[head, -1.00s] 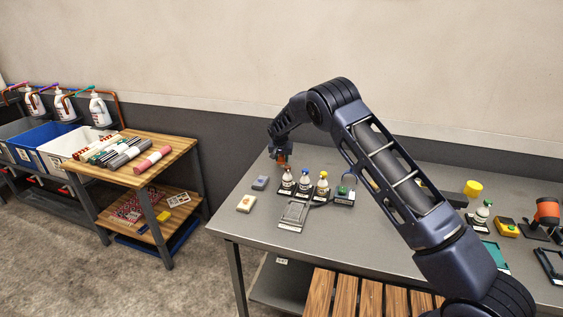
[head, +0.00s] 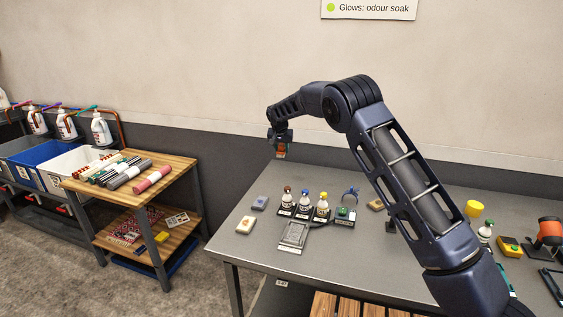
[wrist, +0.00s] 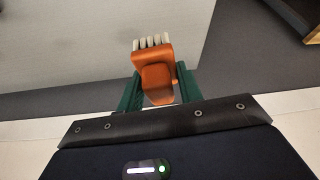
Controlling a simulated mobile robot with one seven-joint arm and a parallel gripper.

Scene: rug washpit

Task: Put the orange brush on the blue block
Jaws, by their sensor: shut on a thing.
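The orange brush (wrist: 155,77) is held between the green fingers of my gripper (wrist: 158,90), with its pale bristles pointing away from the palm in the wrist view. In the head view my gripper (head: 281,152) hangs in the air near the table's back left corner, with a bit of orange showing at its tip. The blue block (head: 260,203), a small grey-blue piece, lies on the table's left side, below and slightly left of the gripper in the picture. Nothing is seen on top of it.
A pale block (head: 245,224) lies just in front of the blue block. Several small bottles (head: 304,203) stand in a row to the right, with a grey tray (head: 293,235) before them. A wooden cart (head: 140,182) stands left of the grey table (head: 230,245).

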